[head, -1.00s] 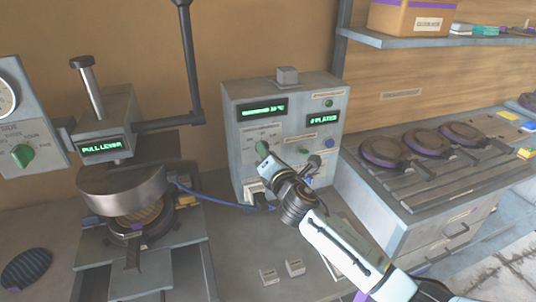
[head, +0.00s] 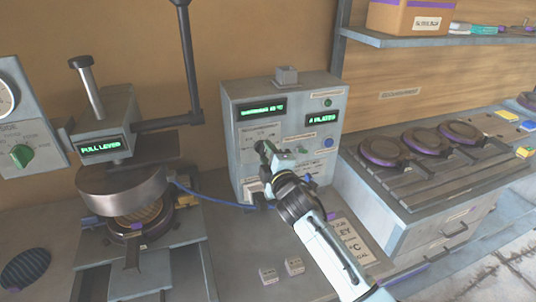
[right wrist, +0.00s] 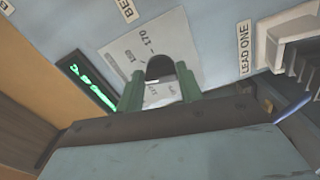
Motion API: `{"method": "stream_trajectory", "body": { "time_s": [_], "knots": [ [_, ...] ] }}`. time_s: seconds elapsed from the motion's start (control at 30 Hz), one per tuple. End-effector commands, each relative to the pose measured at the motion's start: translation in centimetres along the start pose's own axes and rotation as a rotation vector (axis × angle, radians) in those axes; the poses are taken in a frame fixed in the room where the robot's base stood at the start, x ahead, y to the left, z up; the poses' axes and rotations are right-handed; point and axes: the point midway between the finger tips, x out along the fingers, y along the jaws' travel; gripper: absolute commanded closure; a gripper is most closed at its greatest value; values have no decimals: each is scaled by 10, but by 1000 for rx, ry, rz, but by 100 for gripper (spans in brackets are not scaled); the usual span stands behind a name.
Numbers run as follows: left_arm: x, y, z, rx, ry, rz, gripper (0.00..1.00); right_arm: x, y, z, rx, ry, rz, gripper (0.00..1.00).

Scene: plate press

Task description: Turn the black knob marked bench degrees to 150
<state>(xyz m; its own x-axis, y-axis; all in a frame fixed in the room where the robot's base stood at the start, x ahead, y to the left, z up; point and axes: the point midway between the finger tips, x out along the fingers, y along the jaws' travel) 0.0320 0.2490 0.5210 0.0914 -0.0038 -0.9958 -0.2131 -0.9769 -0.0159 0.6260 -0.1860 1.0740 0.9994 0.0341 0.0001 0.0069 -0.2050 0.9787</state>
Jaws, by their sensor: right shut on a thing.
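The black knob (right wrist: 159,67) sits on a pale dial plate (right wrist: 125,52) on the front of the grey control box (head: 235,165). My right gripper (head: 266,150) reaches the box front and hides most of the knob in the head view. In the right wrist view its two green fingers (right wrist: 160,76) stand on either side of the knob, shut on it. The dial plate shows 170 and another number that is hard to read. The knob's pointer is hidden. A green-lit display (head: 262,109) above is too small to read surely. My left gripper is not in view.
A press with a lever (head: 122,190) stands to the left, and a blue cable (head: 215,202) runs to the box. A rack with several round plates (head: 383,150) is at the right.

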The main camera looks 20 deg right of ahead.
Motion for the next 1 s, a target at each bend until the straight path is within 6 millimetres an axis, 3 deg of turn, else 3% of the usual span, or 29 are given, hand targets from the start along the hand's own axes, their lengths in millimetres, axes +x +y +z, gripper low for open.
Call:
{"method": "stream_trajectory", "body": {
  "time_s": [0.5, 1.0],
  "knots": [
    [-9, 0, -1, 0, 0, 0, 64, 0, -3, -1, 428, -1, -2, 86],
    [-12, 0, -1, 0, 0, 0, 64, 0, -4, -1, 578, -1, -2, 86]
  ]
}}
